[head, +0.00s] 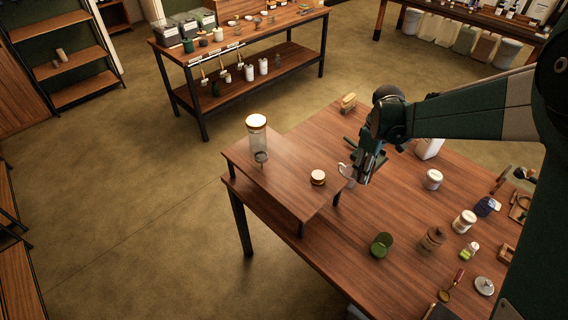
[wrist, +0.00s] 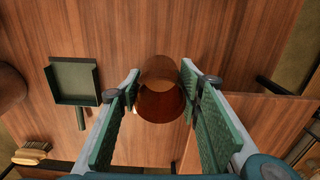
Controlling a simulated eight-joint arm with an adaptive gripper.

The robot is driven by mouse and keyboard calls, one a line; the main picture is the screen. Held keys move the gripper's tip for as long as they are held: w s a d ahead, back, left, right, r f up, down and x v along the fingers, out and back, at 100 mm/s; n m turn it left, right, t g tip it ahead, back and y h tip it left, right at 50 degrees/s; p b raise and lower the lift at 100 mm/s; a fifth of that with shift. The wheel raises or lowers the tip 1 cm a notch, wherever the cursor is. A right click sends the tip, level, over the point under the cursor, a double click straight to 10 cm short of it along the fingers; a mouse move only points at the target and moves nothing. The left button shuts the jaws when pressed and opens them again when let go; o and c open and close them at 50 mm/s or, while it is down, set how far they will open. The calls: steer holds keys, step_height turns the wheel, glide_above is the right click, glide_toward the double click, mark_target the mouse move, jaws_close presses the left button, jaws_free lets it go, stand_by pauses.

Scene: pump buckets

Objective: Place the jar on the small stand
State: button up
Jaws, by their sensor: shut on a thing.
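My gripper (wrist: 160,95) is shut on a brown, see-through jar (wrist: 160,104) with a flat round end, held between the green ridged finger pads. In the head view my gripper (head: 362,176) is over the table just right of the small stand. The small stand (head: 275,182) is a low wooden platform at the table's left end. A tall clear jar (head: 257,140) with a lid and a short lidded jar (head: 318,178) stand on it.
A dark green dustpan (wrist: 74,80) and a brush (wrist: 31,152) lie on the table (head: 345,240). The brush also shows in the head view (head: 348,102). A green container (head: 381,245), a brown jar (head: 432,239) and white jars (head: 433,180) stand to the right. The stand's middle is bare.

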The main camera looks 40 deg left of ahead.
steer(key=s+a+r+p, duration=0.3)
steer(key=s+a+r, duration=0.1)
steer(key=a, duration=0.5)
steer(key=s+a+r+p, duration=0.2)
steer(key=s+a+r, duration=0.2)
steer(key=a, duration=0.5)
steer(key=s+a+r+p, duration=0.3)
steer(key=s+a+r, duration=0.1)
steer(key=a, duration=0.6)
steer(key=shift+s+r+m+p, duration=0.15)
steer(key=shift+r+m+p, duration=0.15)
steer(key=shift+r, duration=0.3)
steer(key=shift+f, duration=0.15)
steer(key=shift+f, duration=3)
steer(key=shift+f+p, duration=0.3)
steer(key=shift+f, duration=1.55)
steer(key=shift+f, duration=0.25)
steer(key=o, duration=1)
steer(key=shift+r, duration=0.1)
